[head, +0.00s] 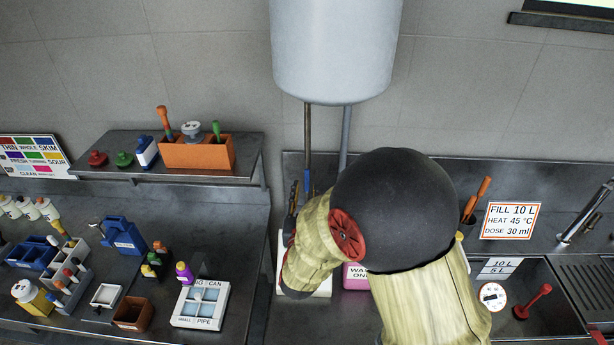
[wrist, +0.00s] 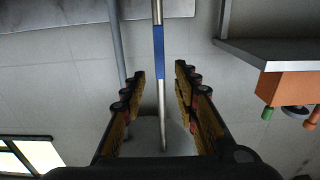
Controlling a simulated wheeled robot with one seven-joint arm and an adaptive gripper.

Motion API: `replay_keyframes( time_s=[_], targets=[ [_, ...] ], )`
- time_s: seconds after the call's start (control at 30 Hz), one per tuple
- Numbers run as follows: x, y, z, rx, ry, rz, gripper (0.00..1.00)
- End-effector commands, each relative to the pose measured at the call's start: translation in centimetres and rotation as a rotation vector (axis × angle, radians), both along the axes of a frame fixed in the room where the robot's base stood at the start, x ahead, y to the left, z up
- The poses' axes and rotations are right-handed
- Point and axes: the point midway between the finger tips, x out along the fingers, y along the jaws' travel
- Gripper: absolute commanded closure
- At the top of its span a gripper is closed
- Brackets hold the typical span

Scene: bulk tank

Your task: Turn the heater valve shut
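The heater looks like a large pale grey tank (head: 337,50) on the wall in the head view. Two pipes run down from it. The left pipe (head: 307,130) has a blue section (head: 308,168), which also shows in the wrist view (wrist: 159,48). I cannot tell whether this blue part is the valve handle. My gripper (wrist: 160,72) is open, with the pipe in line with the gap between its fingers and no clear contact. In the head view my arm hides most of my gripper and the lower pipes.
A shelf (head: 120,150) with an orange box (head: 197,155) stands left of the pipes. A sink (head: 540,310) and a sign (head: 510,220) are at the right. A white tray (head: 200,305) and several bottles and racks crowd the left counter.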

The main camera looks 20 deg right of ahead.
Motion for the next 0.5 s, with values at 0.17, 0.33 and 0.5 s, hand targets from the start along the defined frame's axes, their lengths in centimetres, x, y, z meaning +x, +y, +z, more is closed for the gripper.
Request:
replay_keyframes(
  time_s=[0.17,0.33,0.5],
  targets=[
    [1.7,-0.6,0.1,-0.005,-0.003,-0.003,0.7],
    [4.3,-1.5,0.1,-0.005,-0.003,-0.002,0.7],
    [6.3,-2.1,0.1,-0.004,-0.003,-0.001,0.7]
  ],
)
